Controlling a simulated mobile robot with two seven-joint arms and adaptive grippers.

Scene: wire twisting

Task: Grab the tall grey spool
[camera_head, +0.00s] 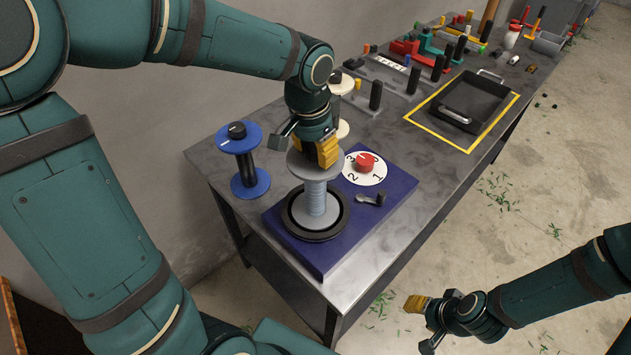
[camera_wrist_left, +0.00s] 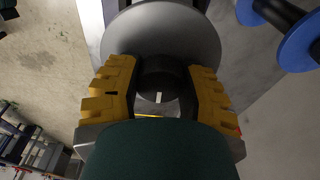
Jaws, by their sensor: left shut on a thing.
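The tall grey spool (camera_head: 315,203) stands upright in the black ring on the blue base (camera_head: 330,262). My left gripper (camera_head: 326,152) is over the spool's top. In the left wrist view its yellow fingers (camera_wrist_left: 162,90) are on both sides of the black knob (camera_wrist_left: 158,78) on top of the spool's grey flange (camera_wrist_left: 165,30), shut on it. In the head view the gripper hides the knob. My right gripper (camera_head: 425,311) is off the table's front right side, over the floor; its finger gap is not clear.
A blue spool (camera_head: 246,177) stands just left of the base. A dial with a red knob (camera_head: 365,162) and a small lever (camera_head: 371,199) sit on the base. White spools stand behind. A black tray (camera_head: 470,103) lies in a yellow outline farther back.

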